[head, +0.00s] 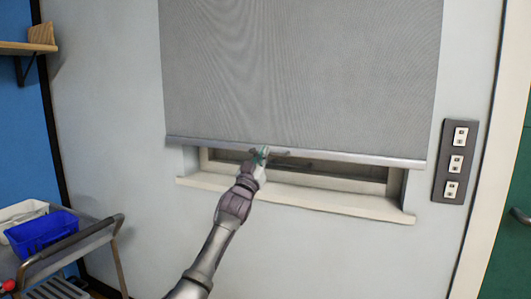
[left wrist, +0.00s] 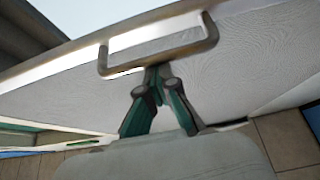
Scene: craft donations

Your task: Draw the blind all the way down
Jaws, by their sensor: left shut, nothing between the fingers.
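The grey blind (head: 300,75) hangs over the window, with a pale metal bar (head: 350,157) along its lower edge. A strip of window opening (head: 330,170) shows between the bar and the sill. In the left wrist view a dark U-shaped handle (left wrist: 190,55) sticks out from the bar. My left gripper (head: 260,155) is at the bar near its middle, shut and empty. In the left wrist view its fingertips (left wrist: 156,74) are together right at the handle's outer rail; I cannot tell if they touch it. My right gripper is in neither view.
The window sill (head: 300,195) juts out below the bar. A switch panel (head: 455,162) is on the wall to the right. A cart (head: 85,238) with a blue bin (head: 40,232) stands at the lower left. A wooden shelf (head: 25,47) is at the upper left.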

